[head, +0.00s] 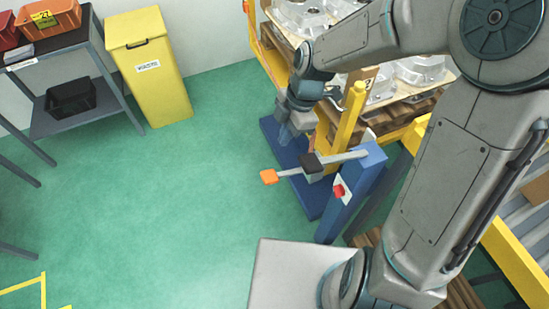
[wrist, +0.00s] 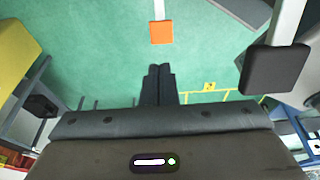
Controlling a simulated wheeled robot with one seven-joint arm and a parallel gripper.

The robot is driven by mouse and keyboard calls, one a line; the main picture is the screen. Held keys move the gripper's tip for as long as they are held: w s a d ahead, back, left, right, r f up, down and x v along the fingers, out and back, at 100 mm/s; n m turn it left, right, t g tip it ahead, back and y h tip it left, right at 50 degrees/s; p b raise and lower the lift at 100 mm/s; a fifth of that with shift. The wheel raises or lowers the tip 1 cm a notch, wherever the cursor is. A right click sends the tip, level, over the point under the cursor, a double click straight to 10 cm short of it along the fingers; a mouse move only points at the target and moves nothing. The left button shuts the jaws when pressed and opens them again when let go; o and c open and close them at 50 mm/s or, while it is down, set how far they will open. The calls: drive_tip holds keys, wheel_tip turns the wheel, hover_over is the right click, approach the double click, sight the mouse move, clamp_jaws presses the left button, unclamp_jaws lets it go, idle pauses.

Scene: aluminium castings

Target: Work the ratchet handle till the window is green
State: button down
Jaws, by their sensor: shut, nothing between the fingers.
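A blue post (head: 350,200) bears a pale bar that ends in a black block (head: 312,163). A pale bar with an orange end block (head: 269,177) shows beyond it to the left. In the wrist view the orange block (wrist: 162,33) is straight ahead of the fingertips, and the black block (wrist: 275,68) is at the right. A small red patch on a white plate (head: 339,190) is on the post; I cannot tell if it is the window. I see no green there. My gripper (head: 284,138) is shut and empty, apart from both blocks; its fingers (wrist: 158,70) show together.
A yellow guard post (head: 349,115) and a pallet of castings (head: 385,90) stand behind the blue post. A yellow bin (head: 150,70) and a grey shelf table (head: 65,50) are at the left. Green floor (head: 170,200) is clear between.

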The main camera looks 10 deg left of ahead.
sight(269, 175)
drive_tip(key=b+x, duration=0.2)
drive_tip(key=x, duration=1.1)
drive_tip(key=shift+s+a+f, duration=0.1)
drive_tip(key=shift+f, duration=0.25)
drive_tip(key=shift+f, duration=0.1)
